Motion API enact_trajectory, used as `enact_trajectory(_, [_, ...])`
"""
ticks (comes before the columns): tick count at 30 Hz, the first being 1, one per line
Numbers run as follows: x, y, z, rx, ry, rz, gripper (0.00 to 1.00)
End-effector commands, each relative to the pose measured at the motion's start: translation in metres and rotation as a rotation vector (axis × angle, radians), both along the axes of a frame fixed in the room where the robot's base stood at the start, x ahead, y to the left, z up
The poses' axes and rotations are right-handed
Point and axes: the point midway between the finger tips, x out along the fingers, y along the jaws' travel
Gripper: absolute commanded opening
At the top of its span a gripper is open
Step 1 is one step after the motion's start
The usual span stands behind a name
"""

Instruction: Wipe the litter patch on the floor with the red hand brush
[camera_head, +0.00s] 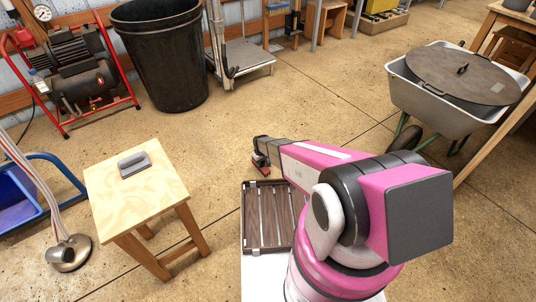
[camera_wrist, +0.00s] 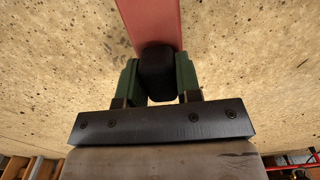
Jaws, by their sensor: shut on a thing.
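The red hand brush (camera_wrist: 158,20) stretches away from my gripper in the wrist view, its near end black. My gripper (camera_wrist: 158,76) is shut on that black end, one green finger on each side. In the head view, my gripper (camera_head: 261,160) is low over the floor beyond the slatted tray, with a small bit of red under it. My arm hides part of the floor there. Dark specks (camera_wrist: 52,40) dot the floor on both sides of the brush in the wrist view. I cannot tell the litter patch's edges, or whether the brush touches the floor.
A wooden stool (camera_head: 108,190) with a grey handled block (camera_head: 133,163) stands at left. A slatted tray (camera_head: 252,246) lies just in front of my base. A black bin (camera_head: 165,60) and red-framed compressor (camera_head: 75,65) stand behind; a wheelbarrow (camera_head: 430,105) stands right. The middle floor is clear.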

Motion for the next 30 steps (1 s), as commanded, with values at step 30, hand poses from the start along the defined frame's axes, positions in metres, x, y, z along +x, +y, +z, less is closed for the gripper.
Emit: enact_trajectory(30, [-0.005,-0.003,0.059,0.001,-0.001,-0.012,0.13])
